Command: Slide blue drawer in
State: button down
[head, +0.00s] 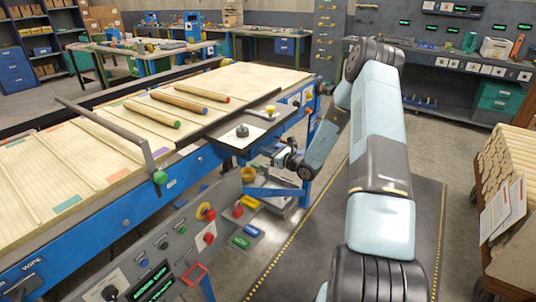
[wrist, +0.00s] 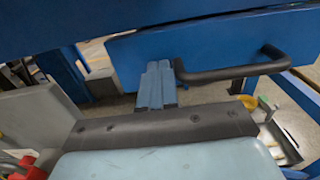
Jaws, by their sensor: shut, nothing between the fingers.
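The blue drawer (wrist: 205,38) fills the upper part of the wrist view as a broad blue front. Its dark bar handle (wrist: 232,72) runs along its lower edge at the right. My gripper (wrist: 158,66) is shut and empty. Its fingers point at the drawer front, just left of the handle's left end; I cannot tell if they touch. In the head view my gripper (head: 285,157) is low beside the line, below a grey side shelf. The drawer cannot be clearly made out there, and how far it stands out is hidden.
A grey control panel (head: 150,262) with buttons stands left of my gripper. Turned rods (head: 178,102) lie on the line's wooden top. A yellow round item (head: 249,174) is below. Dark floor mat lies clear under my arm.

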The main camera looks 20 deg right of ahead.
jog(key=shift+w+a+r, duration=0.25)
jog(key=shift+a+r, duration=0.05)
jog(key=shift+a, duration=0.1)
jog(key=v, duration=1.5)
jog(key=shift+d+f, duration=0.15)
jog(key=shift+f, duration=0.25)
